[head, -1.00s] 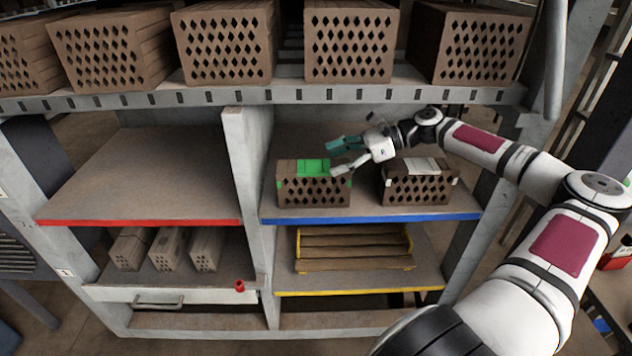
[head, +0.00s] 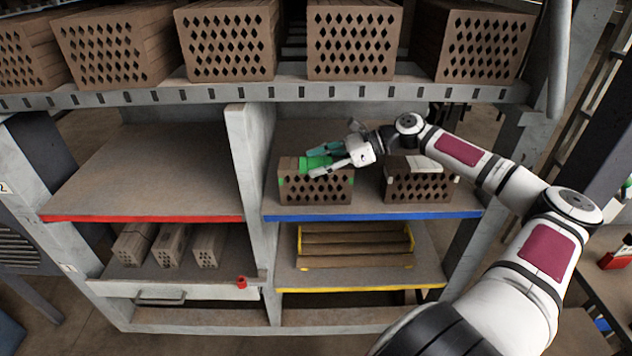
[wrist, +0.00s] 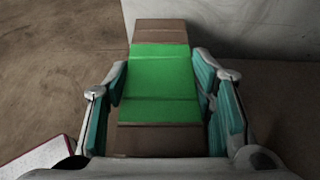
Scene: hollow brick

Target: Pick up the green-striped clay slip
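The green-striped clay slip (head: 315,182) is a brown block with diamond holes and a green band over its top. It stands on the blue-edged shelf (head: 370,216), close to the upright post. In the wrist view the slip (wrist: 160,136) lies lengthwise between the fingers, with its green band at finger level. My gripper (head: 320,162) is at the slip's top, one finger on either side of the band. In the wrist view my gripper (wrist: 162,95) is open, with a small gap at each side of the slip. Whether a finger touches it I cannot tell.
A second clay slip with a white band (head: 420,182) stands just to the right on the same shelf. Several large hollow bricks (head: 355,40) sit on the shelf above. A concrete post (head: 250,165) rises at the left. The red-edged shelf (head: 150,180) is empty.

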